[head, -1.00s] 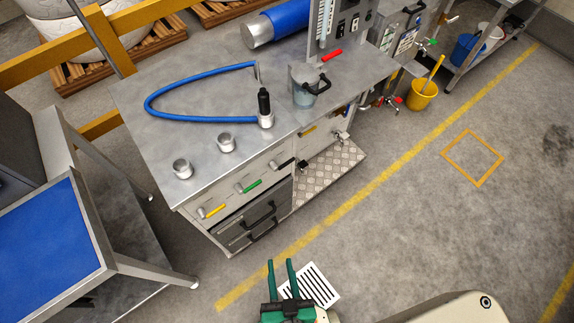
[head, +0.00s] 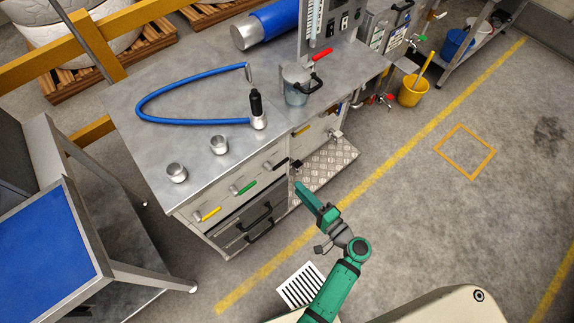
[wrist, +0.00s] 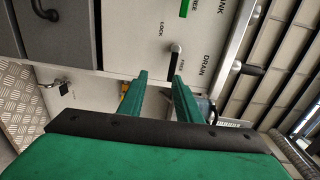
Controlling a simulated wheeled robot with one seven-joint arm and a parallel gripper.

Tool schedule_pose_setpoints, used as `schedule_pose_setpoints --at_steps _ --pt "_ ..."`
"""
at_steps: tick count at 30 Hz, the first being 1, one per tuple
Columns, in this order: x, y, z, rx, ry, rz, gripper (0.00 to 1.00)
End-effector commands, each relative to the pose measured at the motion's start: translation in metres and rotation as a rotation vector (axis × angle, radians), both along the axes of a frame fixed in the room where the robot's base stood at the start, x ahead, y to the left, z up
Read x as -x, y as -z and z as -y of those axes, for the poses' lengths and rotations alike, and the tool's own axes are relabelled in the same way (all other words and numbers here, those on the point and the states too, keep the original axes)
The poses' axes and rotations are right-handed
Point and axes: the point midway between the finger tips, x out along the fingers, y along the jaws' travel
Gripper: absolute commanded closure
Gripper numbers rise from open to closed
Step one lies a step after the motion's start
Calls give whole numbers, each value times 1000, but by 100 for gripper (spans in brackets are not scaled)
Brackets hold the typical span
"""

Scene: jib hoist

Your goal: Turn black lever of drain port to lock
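The black lever (head: 281,163) of the drain port is on the front panel of the steel cabinet, right of the green lever. In the wrist view the black lever (wrist: 173,63) has a silver pivot; its handle points down the picture beside the partly covered FREE label, away from the LOCK label (wrist: 162,29). The word DRAIN (wrist: 207,65) stands to its right. My gripper (wrist: 158,76) is open and empty, its two green fingers apart, with the handle's end close to the right fingertip. I cannot tell whether they touch. In the head view my gripper (head: 297,184) is near the cabinet front.
A green lever (head: 244,188) and a yellow lever (head: 210,213) are on the same panel. Drawers with black handles (head: 260,232) are below. A chequered plate shelf (head: 325,167) lies to the right. A floor grate (head: 301,286) is under my arm. Floor to the right is clear.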

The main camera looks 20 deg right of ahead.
Motion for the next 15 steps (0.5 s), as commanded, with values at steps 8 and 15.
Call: schedule_pose_setpoints --at_steps 8,15 --pt "-8 -21 17 -30 -18 71 69" --pt "-44 -21 3 -30 -20 71 69"
